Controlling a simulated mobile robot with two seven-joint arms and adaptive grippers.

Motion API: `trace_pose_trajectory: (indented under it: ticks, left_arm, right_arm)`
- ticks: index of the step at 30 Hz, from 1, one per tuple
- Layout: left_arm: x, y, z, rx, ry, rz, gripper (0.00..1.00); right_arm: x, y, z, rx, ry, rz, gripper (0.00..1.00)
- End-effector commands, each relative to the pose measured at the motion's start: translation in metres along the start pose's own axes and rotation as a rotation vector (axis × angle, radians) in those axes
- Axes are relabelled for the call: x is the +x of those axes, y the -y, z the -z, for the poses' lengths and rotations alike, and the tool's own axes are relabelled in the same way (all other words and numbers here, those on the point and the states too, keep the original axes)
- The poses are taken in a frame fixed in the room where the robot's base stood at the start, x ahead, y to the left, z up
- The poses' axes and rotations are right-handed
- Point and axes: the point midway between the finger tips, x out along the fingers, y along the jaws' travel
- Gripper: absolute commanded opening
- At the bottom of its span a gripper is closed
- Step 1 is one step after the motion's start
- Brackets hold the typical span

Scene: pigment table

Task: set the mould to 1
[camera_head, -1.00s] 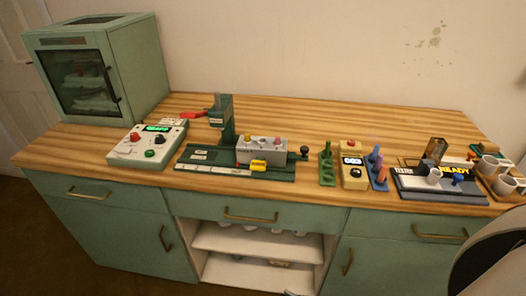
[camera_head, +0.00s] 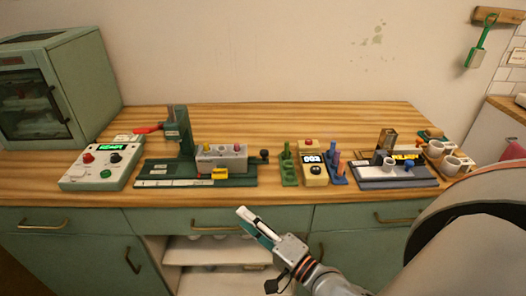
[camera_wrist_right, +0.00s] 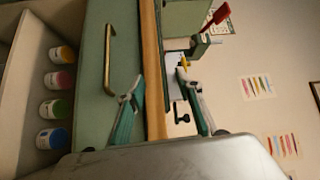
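The mould appears to be the grey block (camera_head: 221,157) with yellow and pink knobs on top, seated on the dark green press base (camera_head: 158,180). A yellow tag (camera_head: 220,173) sits at its front, and a black knob (camera_head: 264,155) is at the right end. The press column (camera_head: 178,130) with a red lever stands left of the block. Markings on the base are too small to read. My right gripper (camera_head: 257,226) is in front of the counter, apart from the press. In the right wrist view its two fingers (camera_wrist_right: 160,100) are spread and empty. My left gripper is out of view.
A control box (camera_head: 101,165) with a green display stands left of the press. An oven (camera_head: 50,95) stands far left. The back counter is clear.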

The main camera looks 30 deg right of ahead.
Motion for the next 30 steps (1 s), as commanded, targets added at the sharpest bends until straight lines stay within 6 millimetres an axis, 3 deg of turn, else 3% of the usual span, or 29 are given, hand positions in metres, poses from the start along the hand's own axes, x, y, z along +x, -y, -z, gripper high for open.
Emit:
trace_pose_trajectory:
  ticks: [1,6,10,15,18,23,30]
  left_arm:
    - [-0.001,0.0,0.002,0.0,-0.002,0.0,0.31]
    - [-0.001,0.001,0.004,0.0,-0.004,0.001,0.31]
    - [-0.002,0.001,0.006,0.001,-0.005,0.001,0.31]
    - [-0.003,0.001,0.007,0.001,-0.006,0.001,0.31]
    - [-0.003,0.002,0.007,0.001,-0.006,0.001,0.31]
    - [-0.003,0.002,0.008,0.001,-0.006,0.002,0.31]
    - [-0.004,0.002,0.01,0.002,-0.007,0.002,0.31]
  right_arm:
    - [0.007,0.019,0.018,0.148,-0.035,0.043,0.35]
    - [0.023,0.057,0.077,0.701,-0.154,0.153,0.35]
    - [0.031,0.068,0.116,1.103,-0.236,0.208,0.35]
    - [0.036,0.065,0.144,1.493,-0.327,0.234,0.35]
    - [0.037,0.061,0.15,1.615,-0.36,0.236,0.35]
    - [0.043,0.058,0.155,1.678,-0.379,0.237,0.35]
    - [0.073,0.055,0.167,1.674,-0.378,0.239,0.35]
